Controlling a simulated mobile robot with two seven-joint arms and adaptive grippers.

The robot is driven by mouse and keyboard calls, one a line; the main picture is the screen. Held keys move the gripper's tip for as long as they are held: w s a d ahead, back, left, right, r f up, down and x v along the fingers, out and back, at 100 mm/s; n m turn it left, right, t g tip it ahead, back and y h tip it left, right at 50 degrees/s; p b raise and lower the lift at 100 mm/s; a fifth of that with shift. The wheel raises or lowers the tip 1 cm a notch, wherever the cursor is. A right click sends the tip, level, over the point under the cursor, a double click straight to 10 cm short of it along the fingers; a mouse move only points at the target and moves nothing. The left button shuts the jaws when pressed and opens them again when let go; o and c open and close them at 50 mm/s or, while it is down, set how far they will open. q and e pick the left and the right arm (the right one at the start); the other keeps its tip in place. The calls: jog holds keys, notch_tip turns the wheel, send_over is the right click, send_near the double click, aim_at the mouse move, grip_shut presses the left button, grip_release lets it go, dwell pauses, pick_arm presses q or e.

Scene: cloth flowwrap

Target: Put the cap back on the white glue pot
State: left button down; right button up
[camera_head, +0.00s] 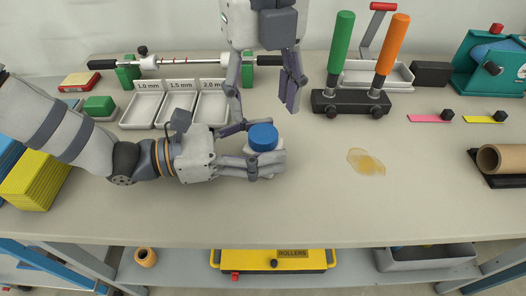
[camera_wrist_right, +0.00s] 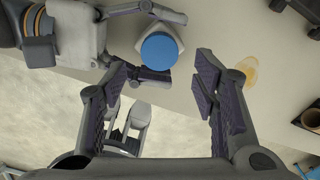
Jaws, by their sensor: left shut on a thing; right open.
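The white glue pot (camera_head: 278,157) stands on the bench, mostly hidden by my left gripper. The blue cap (camera_head: 262,137) sits on top of the pot; I cannot tell whether it is screwed down. My left gripper (camera_head: 262,164) is shut on the glue pot from the left side. In the right wrist view the blue cap (camera_wrist_right: 160,49) shows from above, with a white rim of the pot (camera_wrist_right: 146,26) around it. My right gripper (camera_head: 262,106) is open and empty, pointing down above the cap; in the wrist view its fingers (camera_wrist_right: 168,85) are spread wide.
An amber glue puddle (camera_head: 366,162) lies on the bench right of the pot. Trays (camera_head: 180,105) marked with sizes stand behind my left arm. A black rack with green and orange handles (camera_head: 350,100) stands behind right. A cardboard roll (camera_head: 500,158) lies far right.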

aim_at(264, 133)
notch_tip(264, 133, down, 6)
dwell(0.4)
jog(key=c, duration=1.2)
jog(key=m, duration=0.6)
jog(key=shift+m, duration=0.3)
jog(key=shift+d, duration=0.1)
jog(key=o, duration=1.3)
jog(key=shift+c, duration=0.2)
